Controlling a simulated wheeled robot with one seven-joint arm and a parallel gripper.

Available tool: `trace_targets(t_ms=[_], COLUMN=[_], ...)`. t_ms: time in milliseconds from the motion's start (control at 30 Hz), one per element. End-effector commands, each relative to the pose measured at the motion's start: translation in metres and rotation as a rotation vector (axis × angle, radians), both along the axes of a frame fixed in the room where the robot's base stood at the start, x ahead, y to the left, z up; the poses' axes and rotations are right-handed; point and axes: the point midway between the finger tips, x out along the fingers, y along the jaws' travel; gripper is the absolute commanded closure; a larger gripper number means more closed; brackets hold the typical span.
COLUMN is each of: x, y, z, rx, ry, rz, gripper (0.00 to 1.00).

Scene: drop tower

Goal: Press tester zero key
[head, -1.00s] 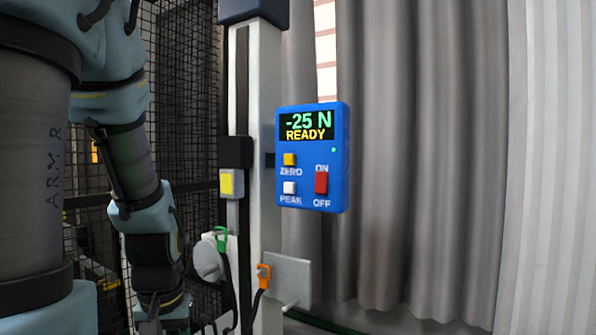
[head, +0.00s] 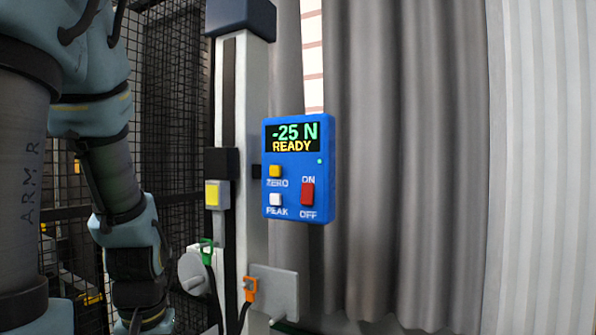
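The blue tester box (head: 298,160) is fixed to the right side of the pale upright column. Its screen (head: 293,137) reads "-25 N" and "READY". The yellow ZERO key (head: 275,171) is at the left under the screen, with the white PEAK key (head: 276,199) below it. A red ON/OFF rocker (head: 307,194) is to the right of the keys. My arm hangs down at the left, apart from the tester. My gripper is below the picture's lower edge, so its fingers are hidden.
Black mesh fencing (head: 172,80) stands behind my arm. Grey curtains (head: 415,150) hang at the right.

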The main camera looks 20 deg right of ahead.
Motion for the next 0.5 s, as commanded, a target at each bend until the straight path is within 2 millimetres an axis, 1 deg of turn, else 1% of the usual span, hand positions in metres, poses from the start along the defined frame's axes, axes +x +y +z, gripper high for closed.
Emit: trace_targets(t_ms=[33, 67, 100, 500], x=[0.0000, 0.0000, 0.0000, 0.0000], y=[0.0000, 0.0000, 0.0000, 0.0000], z=[0.0000, 0.0000, 0.0000, 0.0000], rx=[0.000, 0.000, 0.000, 0.000], ry=[0.000, 0.000, 0.000, 0.000], rz=[0.000, 0.000, 0.000, 0.000], gripper=[0.96, 1.00, 1.00, 1.00])
